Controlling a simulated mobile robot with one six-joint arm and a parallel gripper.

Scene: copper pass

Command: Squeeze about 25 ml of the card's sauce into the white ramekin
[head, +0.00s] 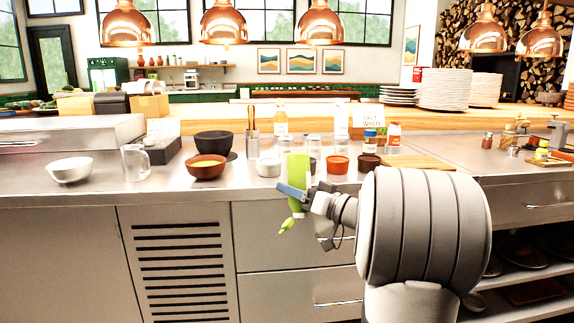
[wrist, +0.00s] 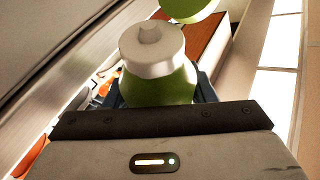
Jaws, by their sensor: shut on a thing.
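My gripper (head: 292,192) is shut on a green squeeze bottle (head: 298,168) in front of the counter's front edge. In the wrist view the same bottle (wrist: 158,88) shows a pale collar and knob facing the camera. A smaller green piece (head: 287,226) shows below the jaws in the head view; whether it joins the bottle I cannot tell. A green shape also shows at the top of the wrist view (wrist: 190,8). The white ramekin (head: 268,168) stands on the counter just left of the bottle. A card (head: 374,116) behind appears to read "SALT" and "WHITE".
An orange-red ramekin (head: 337,164) and a dark ramekin (head: 369,162) stand right of the bottle. Left are a brown bowl (head: 206,168), a glass jug (head: 135,162) and a white bowl (head: 69,171). Small jars and a wooden board (head: 418,162) stand farther right.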

